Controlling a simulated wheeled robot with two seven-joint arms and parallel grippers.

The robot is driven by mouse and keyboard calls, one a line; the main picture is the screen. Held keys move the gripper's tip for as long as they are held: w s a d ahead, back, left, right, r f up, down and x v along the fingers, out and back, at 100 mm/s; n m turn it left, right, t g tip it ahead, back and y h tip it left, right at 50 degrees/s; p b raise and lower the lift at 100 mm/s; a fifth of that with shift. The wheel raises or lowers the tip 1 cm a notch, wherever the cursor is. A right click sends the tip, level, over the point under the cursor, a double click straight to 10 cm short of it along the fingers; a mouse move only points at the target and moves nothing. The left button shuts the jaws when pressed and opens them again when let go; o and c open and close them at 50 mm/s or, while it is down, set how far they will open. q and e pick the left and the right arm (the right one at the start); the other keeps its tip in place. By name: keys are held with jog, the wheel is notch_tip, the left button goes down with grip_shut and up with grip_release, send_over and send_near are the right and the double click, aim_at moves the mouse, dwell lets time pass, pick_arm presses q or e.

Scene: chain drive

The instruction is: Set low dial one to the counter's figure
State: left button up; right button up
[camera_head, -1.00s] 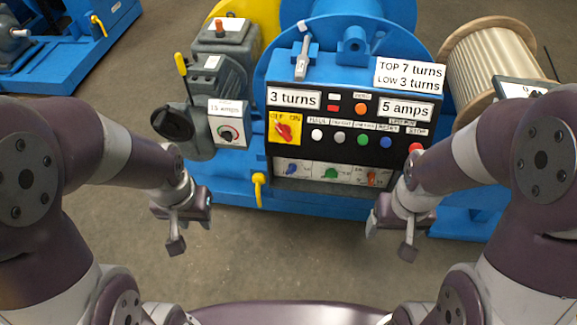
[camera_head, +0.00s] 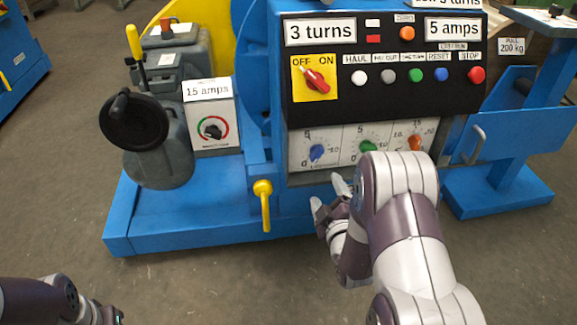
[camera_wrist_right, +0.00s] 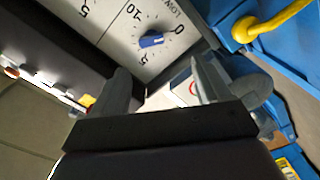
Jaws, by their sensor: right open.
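The blue knob of low dial one (camera_head: 317,152) is leftmost on the white strip at the bottom of the panel. It also shows in the right wrist view (camera_wrist_right: 152,40), with scale figures around it; I cannot tell its exact setting. The display at the panel's upper left (camera_head: 320,31) reads "3 turns". My right gripper (camera_head: 330,196) is open and empty below and in front of the blue knob. In the wrist view its spread fingers (camera_wrist_right: 160,78) stand either side, short of the knob and apart from it. Of my left arm only a part shows at bottom left.
Green (camera_head: 368,147) and orange (camera_head: 414,143) knobs sit right of the blue one. A red switch (camera_head: 316,80) and several buttons are above. A yellow hooked handle (camera_head: 263,200) sticks out at lower left, close to my right gripper. The floor in front is clear.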

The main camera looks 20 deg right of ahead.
aim_at(317, 155)
jog(key=shift+n+t, duration=0.4)
jog(key=b+x, duration=0.2)
jog(key=x, duration=0.2)
jog(key=b+x, duration=0.2)
jog(key=x, duration=0.2)
jog(key=b+x, duration=0.2)
jog(key=x, duration=0.2)
jog(key=shift+s+d+r, duration=0.1)
jog(key=shift+d+r, duration=0.05)
jog(key=shift+r, duration=0.1)
jog(key=shift+w+d+r, duration=0.1)
jog(key=shift+w+r, duration=0.1)
jog(key=shift+w, duration=0.2)
jog(key=c, duration=1)
jog(key=shift+r, duration=0.1)
jog(key=shift+c, duration=0.2)
